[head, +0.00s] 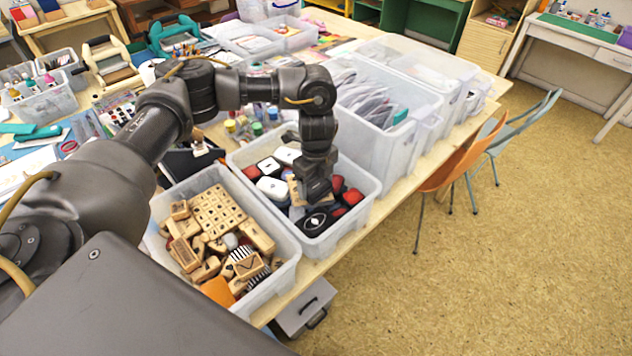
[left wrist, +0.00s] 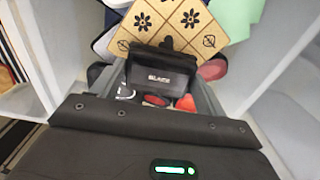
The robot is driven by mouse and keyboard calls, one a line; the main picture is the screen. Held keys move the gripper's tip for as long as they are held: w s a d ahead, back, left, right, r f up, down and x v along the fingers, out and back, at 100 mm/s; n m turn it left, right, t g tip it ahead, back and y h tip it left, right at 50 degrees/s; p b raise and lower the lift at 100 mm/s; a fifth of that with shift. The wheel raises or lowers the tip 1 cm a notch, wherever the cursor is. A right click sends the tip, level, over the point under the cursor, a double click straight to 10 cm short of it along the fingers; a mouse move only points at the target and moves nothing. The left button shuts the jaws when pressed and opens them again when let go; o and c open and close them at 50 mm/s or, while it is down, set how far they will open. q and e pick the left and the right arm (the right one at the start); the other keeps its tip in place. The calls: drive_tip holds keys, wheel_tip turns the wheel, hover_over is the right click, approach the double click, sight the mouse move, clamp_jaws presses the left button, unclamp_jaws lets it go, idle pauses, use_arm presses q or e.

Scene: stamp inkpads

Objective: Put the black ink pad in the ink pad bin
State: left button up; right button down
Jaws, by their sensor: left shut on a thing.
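My left gripper (head: 316,194) points down into the clear ink pad bin (head: 367,208), low among the pads. In the left wrist view the gripper (left wrist: 158,98) is shut on the black ink pad (left wrist: 160,73), a dark piece with small pale lettering. In the head view the held pad is mostly hidden by the gripper. The bin holds white pads (head: 271,188), red pads (head: 353,197) and a black item with a pale round mark (head: 315,223) just in front of the gripper. I cannot tell whether the held pad touches those below. My right gripper is out of view.
A clear bin of wooden stamps (head: 216,211) stands against the ink pad bin at the front left. Clear bins with papers (head: 372,108) stand behind it on the right. Small paint jars (head: 245,126) stand behind. The table's right edge is close, with chairs (head: 460,160) beyond.

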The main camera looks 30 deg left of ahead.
sight(316, 185)
use_arm(q)
drive_tip(key=shift+f, duration=0.25)
drive_tip(key=shift+f, duration=0.1)
drive_tip(key=o, duration=1)
wheel_tip(316, 185, up, 12)
drive_tip(key=shift+r+b, duration=0.15)
drive_tip(key=shift+b, duration=0.2)
